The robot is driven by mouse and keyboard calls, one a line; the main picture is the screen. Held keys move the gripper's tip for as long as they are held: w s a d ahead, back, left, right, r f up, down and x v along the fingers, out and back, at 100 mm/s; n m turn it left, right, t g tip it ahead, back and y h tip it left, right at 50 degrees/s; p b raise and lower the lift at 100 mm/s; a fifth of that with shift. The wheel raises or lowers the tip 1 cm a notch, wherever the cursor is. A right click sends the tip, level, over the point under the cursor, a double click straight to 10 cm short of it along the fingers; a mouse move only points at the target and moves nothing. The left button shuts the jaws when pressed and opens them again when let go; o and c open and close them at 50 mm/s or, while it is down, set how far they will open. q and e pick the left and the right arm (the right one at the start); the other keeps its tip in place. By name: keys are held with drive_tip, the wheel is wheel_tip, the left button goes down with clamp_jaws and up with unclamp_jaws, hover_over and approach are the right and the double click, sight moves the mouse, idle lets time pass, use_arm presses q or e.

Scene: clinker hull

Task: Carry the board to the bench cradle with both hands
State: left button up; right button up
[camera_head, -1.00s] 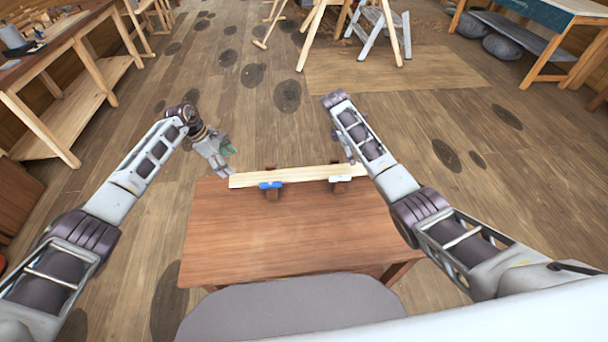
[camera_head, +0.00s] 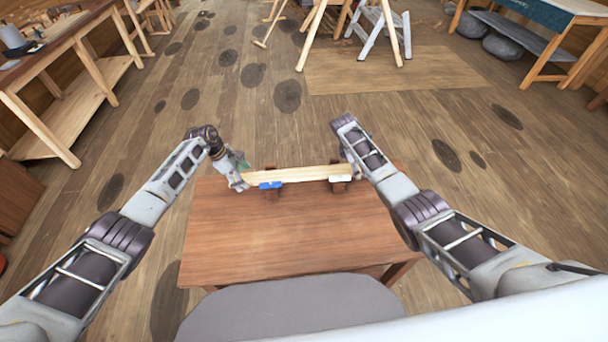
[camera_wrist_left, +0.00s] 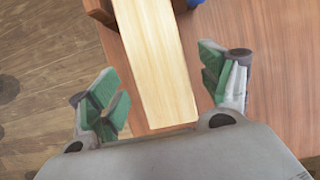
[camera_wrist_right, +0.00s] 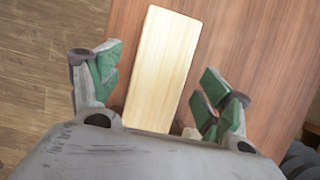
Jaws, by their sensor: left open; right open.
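The board (camera_head: 305,174) is a pale wooden plank lying level along the far edge of a reddish-brown table, on two dark wooden supports, one with a blue piece (camera_head: 271,185) and one with a white piece (camera_head: 341,178). My left gripper (camera_head: 239,172) is open at the board's left end. In the left wrist view the board (camera_wrist_left: 155,60) lies between the open green-padded fingers (camera_wrist_left: 160,90), with gaps on both sides. My right gripper (camera_head: 352,172) is at the right end, partly hidden by its arm. In the right wrist view its open fingers (camera_wrist_right: 160,90) straddle the board (camera_wrist_right: 162,65).
The table (camera_head: 280,235) has a bare top in front of the board. A workbench (camera_head: 75,60) stands at the left, and trestles (camera_head: 350,25) stand at the back. Another bench (camera_head: 550,50) is at the back right. The floor between is open.

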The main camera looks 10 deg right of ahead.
use_arm(q)
drive_tip(key=c, duration=1.3)
use_arm(e)
drive_tip(key=c, duration=1.3)
use_arm(q)
drive_tip(key=shift+o, duration=0.2)
use_arm(e)
drive_tip(key=shift+o, duration=0.2)
use_arm(q)
drive_tip(key=shift+r, duration=0.2)
use_arm(e)
drive_tip(key=shift+r, duration=0.2)
